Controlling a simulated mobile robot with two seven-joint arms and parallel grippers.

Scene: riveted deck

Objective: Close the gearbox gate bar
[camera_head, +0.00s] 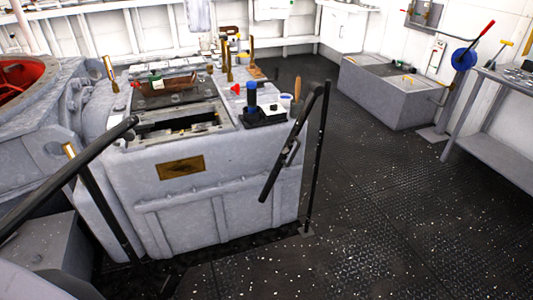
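The gearbox (235,188) is a large grey casing with a brass plate on its front, left of centre. A black bar (278,172), which looks like the gate bar, slants from near the top of a thin black post (317,165) down to the left in front of the gearbox's right corner. Its lower end is free. A black handrail (65,172) on a second post (108,213) ends at the left. A wide gap lies between the bar and this rail end. Neither of my grippers is in view.
Dark speckled deck (385,215) is open to the right of the post. A grey bin (390,105) stands behind, and a workbench (500,115) is at the right edge. Tools and a blue-handled lever (252,95) stand on the gearbox top.

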